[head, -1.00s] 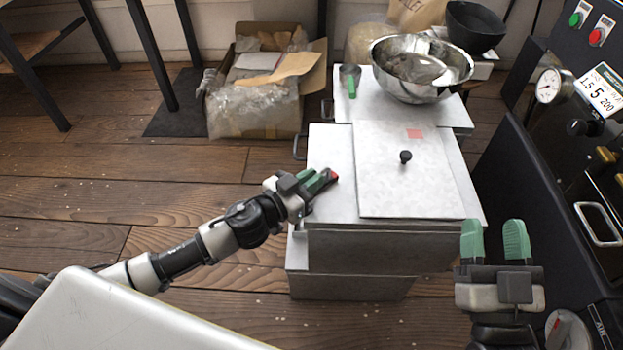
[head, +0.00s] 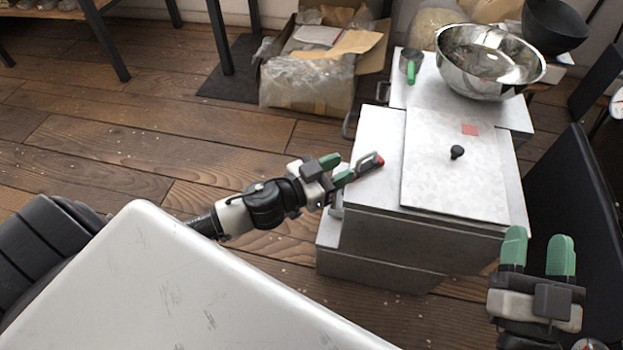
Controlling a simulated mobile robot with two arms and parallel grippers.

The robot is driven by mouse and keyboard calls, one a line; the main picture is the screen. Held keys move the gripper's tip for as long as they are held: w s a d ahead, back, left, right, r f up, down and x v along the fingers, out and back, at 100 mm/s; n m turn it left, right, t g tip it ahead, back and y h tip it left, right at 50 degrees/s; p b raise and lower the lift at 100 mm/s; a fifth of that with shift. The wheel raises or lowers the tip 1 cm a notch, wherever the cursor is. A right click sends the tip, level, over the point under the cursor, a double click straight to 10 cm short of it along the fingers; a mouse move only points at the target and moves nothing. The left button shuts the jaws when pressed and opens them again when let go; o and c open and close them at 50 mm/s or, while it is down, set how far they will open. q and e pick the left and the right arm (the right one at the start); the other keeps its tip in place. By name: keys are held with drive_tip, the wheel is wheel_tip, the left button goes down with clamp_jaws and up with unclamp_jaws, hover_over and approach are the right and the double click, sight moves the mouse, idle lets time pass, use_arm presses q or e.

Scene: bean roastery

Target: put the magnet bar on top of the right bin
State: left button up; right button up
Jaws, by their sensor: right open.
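The magnet bar (head: 369,166), a small dark bar with red ends, is at the left edge of the top of the right bin (head: 378,188). It appears to rest there, beside the lid. My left gripper (head: 347,167) is at the bin's left edge, just left of the bar. Its green fingers stand apart, the lower one close to the bar's near end; whether they touch is hard to tell. My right gripper (head: 537,250) is open and empty, in front of the bin's right side.
The pale lid (head: 440,185) has a black knob (head: 457,152) and a red square. Behind stands another bin (head: 425,98) with a metal bowl (head: 485,65) and a green-handled scoop (head: 410,67). A cardboard box (head: 310,80) is at the back left. A dark panel (head: 575,200) stands at right.

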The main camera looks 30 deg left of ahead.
use_arm(q)
drive_tip(key=v, duration=0.6)
drive_tip(key=s+d+r+n+t+y, duration=0.1)
drive_tip(key=d+r+t, duration=0.2)
drive_tip(key=r, duration=0.4)
drive_tip(key=s+d+r+n+t+y, duration=0.2)
drive_tip(key=d+r, duration=0.1)
drive_tip(key=r, duration=0.4)
drive_tip(key=shift+s+t, duration=0.2)
drive_tip(key=shift+t, duration=0.2)
